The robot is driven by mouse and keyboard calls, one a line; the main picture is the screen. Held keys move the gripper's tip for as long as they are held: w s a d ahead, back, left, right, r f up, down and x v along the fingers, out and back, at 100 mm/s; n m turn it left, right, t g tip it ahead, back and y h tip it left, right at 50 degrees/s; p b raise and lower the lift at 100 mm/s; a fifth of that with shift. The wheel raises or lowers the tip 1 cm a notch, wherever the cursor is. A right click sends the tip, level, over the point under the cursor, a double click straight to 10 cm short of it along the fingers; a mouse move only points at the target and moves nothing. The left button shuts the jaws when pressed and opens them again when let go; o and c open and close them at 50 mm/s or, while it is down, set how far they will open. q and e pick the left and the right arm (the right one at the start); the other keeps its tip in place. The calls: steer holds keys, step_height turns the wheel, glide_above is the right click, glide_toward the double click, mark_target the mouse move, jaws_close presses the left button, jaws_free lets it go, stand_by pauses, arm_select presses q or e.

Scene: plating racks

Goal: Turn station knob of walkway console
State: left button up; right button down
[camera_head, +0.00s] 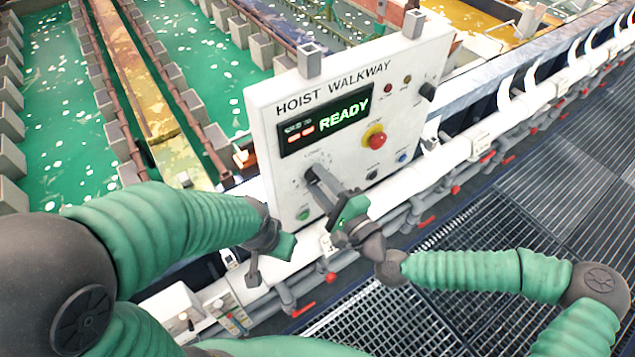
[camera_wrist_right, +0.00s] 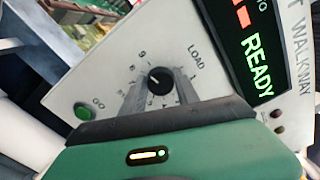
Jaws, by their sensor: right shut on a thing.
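The white walkway console (camera_head: 283,98) stands in the middle of the head view, marked HOIST WALKWAY, with a green READY display (camera_head: 326,122). My right gripper (camera_head: 314,176) reaches its lower left dial. In the right wrist view its two grey fingers are shut on either side of a round black knob (camera_wrist_right: 160,81) with a white pointer line and a printed scale around it. The fingers mostly hide this knob in the head view. My left gripper (camera_head: 268,240) hangs left of the console, apart from it; its jaw opening is not clear.
A red emergency button (camera_head: 377,140) on yellow, another black knob (camera_head: 428,91) and a green GO button (camera_head: 304,214) sit on the panel. White pipes (camera_head: 455,145) and a railing run beside the console. Green tanks (camera_head: 60,120) lie behind; metal grating (camera_head: 480,270) is at right.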

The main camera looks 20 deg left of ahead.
arm_select(q)
steer(key=shift+f, duration=0.25)
arm_select(e)
steer(key=shift+w+d+f+m, duration=0.15)
steer(key=shift+f+m, duration=0.2)
steer(key=shift+m, duration=0.45)
steer(key=c, duration=1.3)
jaws_free()
steer(key=shift+o, duration=1.4)
arm_select(q)
steer(key=shift+w+d, duration=0.15)
steer(key=shift+d, duration=0.2)
arm_select(e)
steer(key=shift+o, duration=0.5)
steer(key=shift+d+r, duration=0.15)
steer(key=shift+d, duration=0.05)
